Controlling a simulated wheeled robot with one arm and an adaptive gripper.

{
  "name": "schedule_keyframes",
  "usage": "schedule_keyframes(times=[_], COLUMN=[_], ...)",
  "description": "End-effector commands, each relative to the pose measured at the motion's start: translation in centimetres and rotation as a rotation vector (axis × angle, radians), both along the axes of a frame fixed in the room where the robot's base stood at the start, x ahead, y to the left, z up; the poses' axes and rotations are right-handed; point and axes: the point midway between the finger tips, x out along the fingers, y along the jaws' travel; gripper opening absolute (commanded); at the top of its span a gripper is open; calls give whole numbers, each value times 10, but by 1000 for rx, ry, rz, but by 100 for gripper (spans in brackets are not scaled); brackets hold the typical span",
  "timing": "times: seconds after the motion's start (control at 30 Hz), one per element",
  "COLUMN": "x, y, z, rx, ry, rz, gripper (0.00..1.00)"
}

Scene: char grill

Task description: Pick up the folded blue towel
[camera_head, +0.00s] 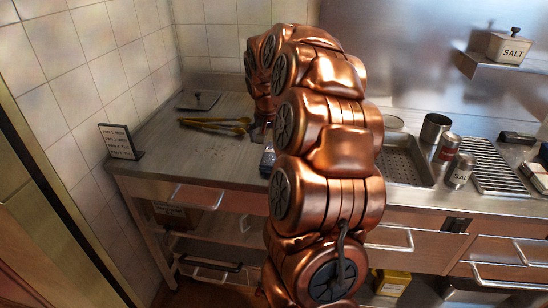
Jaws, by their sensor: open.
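I cannot clearly make out a folded blue towel. A small blue-grey thing (268,160) shows at the left edge of my arm on the counter, mostly hidden behind the arm. I cannot tell if it is the towel.
Right of my arm are a metal tray (405,163), a steel pot (435,128), shakers (460,170) and a rack (492,167). The counter's front left is clear.

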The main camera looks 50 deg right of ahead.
Motion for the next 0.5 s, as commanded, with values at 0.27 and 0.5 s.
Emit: schedule_keyframes(times=[0.27,0.5], x=[3,6], y=[-6,-16], z=[-20,-42], rx=[1,3], ry=[1,3], rz=[1,2], gripper=[100,100])
